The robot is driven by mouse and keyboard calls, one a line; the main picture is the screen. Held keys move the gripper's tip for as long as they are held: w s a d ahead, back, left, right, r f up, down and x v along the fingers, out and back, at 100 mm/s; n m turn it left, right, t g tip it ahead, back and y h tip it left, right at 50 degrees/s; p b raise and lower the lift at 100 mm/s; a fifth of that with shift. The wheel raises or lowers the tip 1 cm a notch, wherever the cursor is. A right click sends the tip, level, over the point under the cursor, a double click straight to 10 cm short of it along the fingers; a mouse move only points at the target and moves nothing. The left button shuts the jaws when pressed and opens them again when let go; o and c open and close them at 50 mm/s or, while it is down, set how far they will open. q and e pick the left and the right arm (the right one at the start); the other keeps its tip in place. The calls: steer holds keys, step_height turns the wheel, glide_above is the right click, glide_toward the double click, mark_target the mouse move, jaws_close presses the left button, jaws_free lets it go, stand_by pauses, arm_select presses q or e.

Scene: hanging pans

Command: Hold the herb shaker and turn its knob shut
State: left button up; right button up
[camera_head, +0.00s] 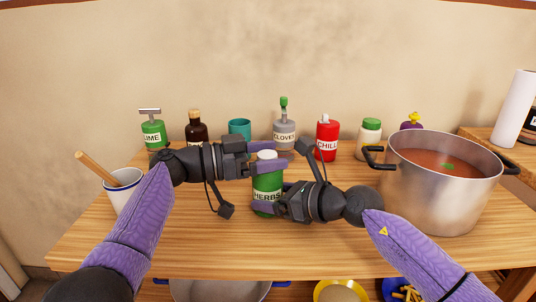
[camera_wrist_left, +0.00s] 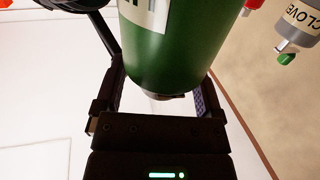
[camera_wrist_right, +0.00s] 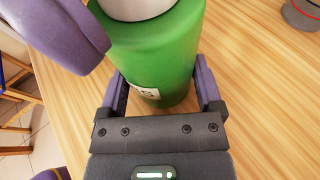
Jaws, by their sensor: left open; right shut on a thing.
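The green herb shaker (camera_head: 267,184), with a white top and a HERBS label, stands near the middle of the table. My right gripper (camera_head: 270,197) is shut on its lower body; the right wrist view shows the green body (camera_wrist_right: 160,60) between the two fingers. My left gripper (camera_head: 268,156) is open at the top of the shaker, one finger passing on each side. In the left wrist view, the end of the shaker (camera_wrist_left: 180,45) lies just beyond the open fingers, and its knob is mostly hidden.
A steel pot of soup (camera_head: 440,185) stands close to my right arm. A white cup with a wooden handle (camera_head: 125,195) is at the left. Lime (camera_head: 153,133), clove (camera_head: 284,134) and chili (camera_head: 327,140) containers line the back. The front middle of the table (camera_head: 240,245) is clear.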

mark_target(268, 154)
arm_select(q)
step_height(268, 154, up, 10)
stand_by(0.3)
